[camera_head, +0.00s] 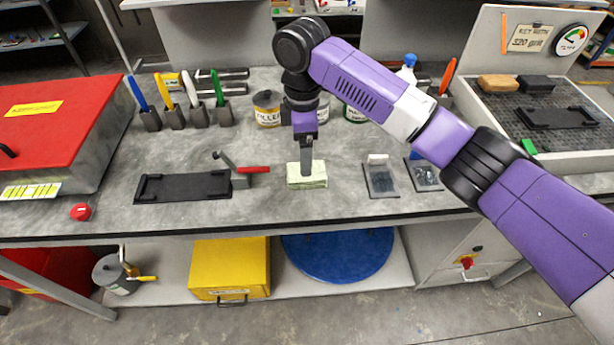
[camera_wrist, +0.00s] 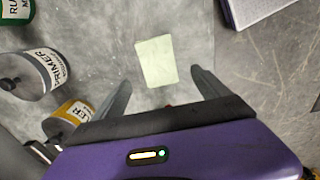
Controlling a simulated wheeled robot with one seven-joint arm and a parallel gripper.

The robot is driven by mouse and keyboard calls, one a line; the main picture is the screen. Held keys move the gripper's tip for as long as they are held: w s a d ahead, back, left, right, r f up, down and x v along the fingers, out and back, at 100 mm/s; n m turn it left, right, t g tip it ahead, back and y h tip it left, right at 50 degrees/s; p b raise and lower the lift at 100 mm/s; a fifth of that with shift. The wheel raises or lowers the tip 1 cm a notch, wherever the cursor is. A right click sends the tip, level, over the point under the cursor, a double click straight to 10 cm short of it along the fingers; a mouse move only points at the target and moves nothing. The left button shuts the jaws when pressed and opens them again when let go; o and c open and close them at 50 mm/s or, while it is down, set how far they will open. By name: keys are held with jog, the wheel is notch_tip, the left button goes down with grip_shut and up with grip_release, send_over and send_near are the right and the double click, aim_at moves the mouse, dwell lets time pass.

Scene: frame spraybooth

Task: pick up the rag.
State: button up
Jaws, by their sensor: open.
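The rag (camera_head: 309,183) is a pale green, folded, roughly rectangular pad lying flat on the grey workbench. It also shows in the wrist view (camera_wrist: 156,61) as a plain pale rectangle near the upper middle. My gripper (camera_head: 306,168) points down over the rag and hides part of its far side in the head view. In the wrist view my gripper (camera_wrist: 163,84) is open, with one finger to either side and nothing between them. The rag lies just beyond the fingertips there; whether they touch it I cannot tell.
A black tray with a red-handled clamp (camera_head: 253,169) stands left of the rag. Small trays (camera_head: 381,193) lie to its right. A filler can (camera_head: 266,120) and a primer can (camera_wrist: 38,72) stand behind. The bench's front edge (camera_head: 240,228) is close.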

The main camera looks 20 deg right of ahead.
jog(key=f, duration=0.2)
jog(key=f+p, duration=0.1)
jog(key=f, duration=0.3)
jog(key=shift+s+d, duration=0.1)
jog(key=shift+d, duration=0.25)
jog(key=shift+f, duration=0.7)
jog(key=c, duration=1.4)
jog(key=shift+c, duration=0.2)
jog(key=shift+r, duration=0.1)
notch_tip(320, 180, up, 20)
jog(key=shift+b, duration=0.4)
